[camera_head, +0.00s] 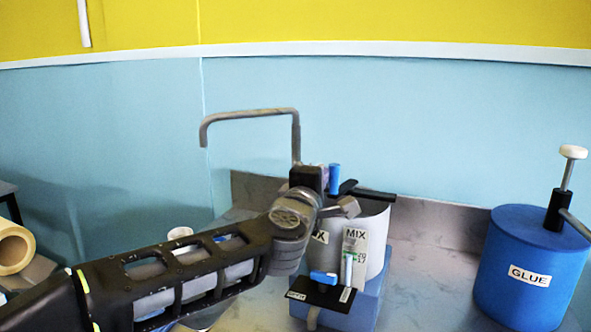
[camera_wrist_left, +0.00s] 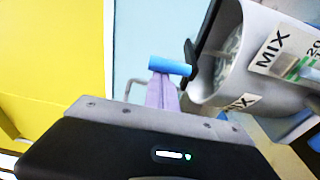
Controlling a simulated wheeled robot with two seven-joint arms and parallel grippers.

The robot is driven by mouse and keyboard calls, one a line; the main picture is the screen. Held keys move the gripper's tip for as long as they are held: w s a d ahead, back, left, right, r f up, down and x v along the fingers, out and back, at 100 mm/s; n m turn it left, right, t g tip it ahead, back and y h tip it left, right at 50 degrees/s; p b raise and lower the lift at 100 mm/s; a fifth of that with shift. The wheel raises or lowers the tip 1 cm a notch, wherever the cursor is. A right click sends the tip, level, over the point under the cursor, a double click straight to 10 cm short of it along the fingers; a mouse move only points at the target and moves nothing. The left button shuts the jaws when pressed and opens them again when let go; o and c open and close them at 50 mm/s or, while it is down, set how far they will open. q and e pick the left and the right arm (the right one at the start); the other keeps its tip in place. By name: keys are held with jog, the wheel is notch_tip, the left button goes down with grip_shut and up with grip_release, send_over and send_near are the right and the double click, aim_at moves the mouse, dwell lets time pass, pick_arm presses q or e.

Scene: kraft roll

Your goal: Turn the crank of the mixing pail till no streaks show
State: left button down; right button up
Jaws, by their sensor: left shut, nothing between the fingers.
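The white mixing pail (camera_head: 376,240), labelled MIX, stands on a blue block behind my left wrist. Its black crank arm (camera_head: 372,192) lies across the top, with an upright blue knob (camera_head: 335,176). My left gripper (camera_head: 326,172) is shut beside the knob, with nothing between its fingers. In the left wrist view, the purple fingertips (camera_wrist_left: 163,78) are right at the blue knob (camera_wrist_left: 171,66); I cannot tell whether they touch. The pail (camera_wrist_left: 216,97) shows its open mouth there, with pale, streaky-looking contents (camera_wrist_left: 233,55) partly visible. My right gripper is out of view.
A blue GLUE pail (camera_head: 518,272) with a white-topped rod stands at the right. A blue-handled tap (camera_head: 324,278) sits on a black plate before the mixing pail. A grey bent pipe (camera_head: 250,113) rises behind my wrist. A kraft roll (camera_head: 14,248) lies far left.

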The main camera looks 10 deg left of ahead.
aim_at(338, 176)
pick_arm(q)
jog(key=d, duration=0.1)
jog(key=s+d+p, duration=0.1)
jog(key=d, duration=0.1)
jog(key=shift+s, duration=0.2)
jog(key=shift+s+d+p, duration=0.15)
jog(key=shift+d+p, duration=0.1)
jog(key=shift+d, duration=0.6)
jog(key=shift+s+d+p, duration=0.1)
jog(key=shift+d+p, duration=0.1)
jog(key=shift+d, duration=0.6)
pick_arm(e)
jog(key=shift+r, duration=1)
pick_arm(q)
jog(key=shift+a, duration=0.1)
